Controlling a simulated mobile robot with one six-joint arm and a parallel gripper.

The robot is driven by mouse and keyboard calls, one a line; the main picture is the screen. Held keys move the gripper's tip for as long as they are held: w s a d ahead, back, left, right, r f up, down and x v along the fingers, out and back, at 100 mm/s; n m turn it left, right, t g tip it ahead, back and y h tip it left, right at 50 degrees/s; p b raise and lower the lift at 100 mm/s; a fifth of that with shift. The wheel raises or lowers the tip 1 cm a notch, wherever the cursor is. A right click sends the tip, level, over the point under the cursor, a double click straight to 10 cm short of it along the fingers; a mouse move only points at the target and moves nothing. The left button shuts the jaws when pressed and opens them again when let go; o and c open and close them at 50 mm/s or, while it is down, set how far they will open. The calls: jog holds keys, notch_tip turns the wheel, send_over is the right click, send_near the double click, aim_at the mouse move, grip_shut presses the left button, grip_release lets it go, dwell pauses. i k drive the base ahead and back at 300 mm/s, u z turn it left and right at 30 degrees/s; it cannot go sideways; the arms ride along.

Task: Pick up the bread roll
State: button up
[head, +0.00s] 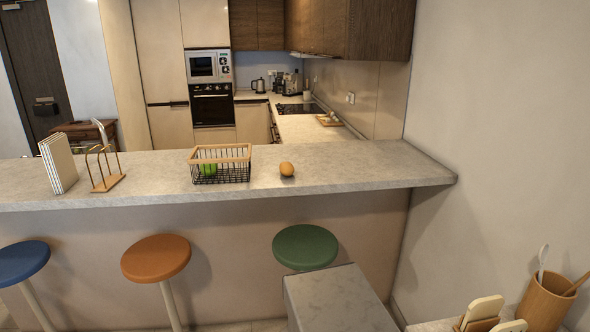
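The bread roll (287,169) is a small, round, golden-brown thing. My gripper is not in view.
The wire basket (220,150) with a wooden rim holds a green fruit (208,169). A wooden rack (104,170) and a white book-like stack (58,163) stand at the left. Blue (23,260), orange (156,258) and green (305,246) stools stand before the counter. A wall bounds the right.

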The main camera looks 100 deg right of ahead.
aim_at(286, 168)
jog(key=u, duration=0.4)
jog(key=k, duration=0.3)
jog(key=z, duration=2.4)
jog(key=i, duration=0.6)
jog(key=z, duration=0.15)
jog(key=k, duration=0.4)
